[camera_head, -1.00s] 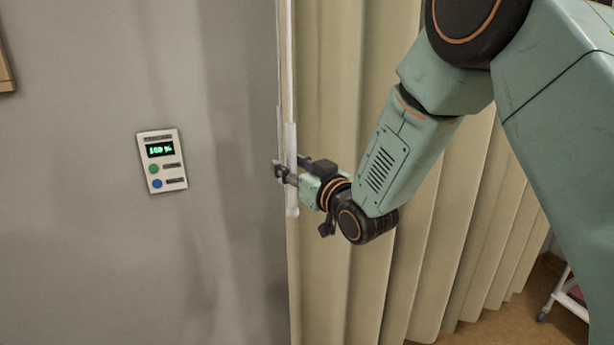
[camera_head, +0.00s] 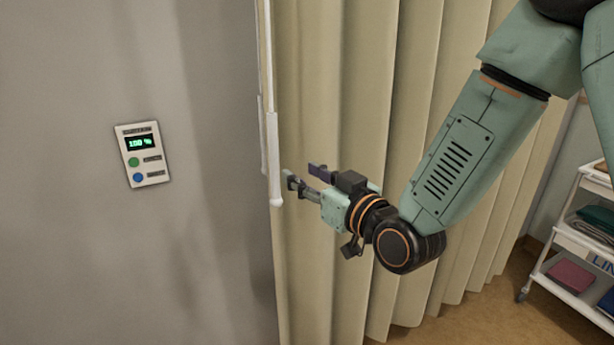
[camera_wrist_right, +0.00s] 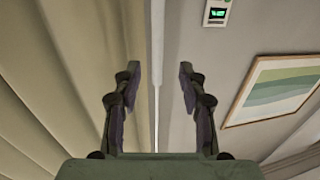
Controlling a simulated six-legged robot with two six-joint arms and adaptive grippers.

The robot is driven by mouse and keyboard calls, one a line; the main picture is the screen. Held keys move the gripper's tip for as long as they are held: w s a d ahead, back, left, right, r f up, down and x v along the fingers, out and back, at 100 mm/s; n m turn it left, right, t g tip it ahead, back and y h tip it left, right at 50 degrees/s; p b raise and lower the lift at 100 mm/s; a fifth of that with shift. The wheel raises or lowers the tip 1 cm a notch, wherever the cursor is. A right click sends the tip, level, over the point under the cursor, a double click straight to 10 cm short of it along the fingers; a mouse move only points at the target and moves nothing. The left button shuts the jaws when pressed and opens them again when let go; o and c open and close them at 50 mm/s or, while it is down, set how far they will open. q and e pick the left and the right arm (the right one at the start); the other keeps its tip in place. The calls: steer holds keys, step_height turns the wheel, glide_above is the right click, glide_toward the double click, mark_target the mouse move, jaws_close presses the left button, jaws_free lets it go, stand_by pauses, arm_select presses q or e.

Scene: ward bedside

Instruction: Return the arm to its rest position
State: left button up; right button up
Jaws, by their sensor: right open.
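My right arm (camera_head: 455,160) comes in from the upper right in the head view. Its right gripper (camera_head: 300,176) is open and empty, just right of the white curtain wand (camera_head: 273,160) and apart from it. In the right wrist view the two fingers of the right gripper (camera_wrist_right: 158,88) stand wide apart with nothing between them; the white wand or curtain edge (camera_wrist_right: 157,60) shows beyond the gap. The left gripper is not in view.
A beige curtain (camera_head: 330,280) hangs behind the gripper. A wall panel (camera_head: 142,155) reading 100 % is on the grey wall (camera_head: 60,250) at left. A white linen cart (camera_head: 560,240) stands at right. A framed picture (camera_wrist_right: 275,88) shows in the wrist view.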

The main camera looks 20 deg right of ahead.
steer(key=shift+d, duration=0.1)
steer(key=s+f+m+g+h+b, duration=0.1)
steer(key=s+f+m+g+b, duration=0.3)
steer(key=f, duration=1)
steer(key=s+f+n+g+h+b, duration=0.15)
steer(key=s+f+g, duration=0.4)
steer(key=f, duration=0.85)
steer(key=s+f+g+h+b, duration=0.1)
steer(key=s+f+g+b, duration=0.7)
steer(key=s+f, duration=1.6)
steer(key=s, duration=0.2)
steer(key=shift+s+d+f, duration=0.15)
steer(key=shift+s+d, duration=0.15)
steer(key=shift+d, duration=0.05)
steer(key=shift+m+h, duration=0.25)
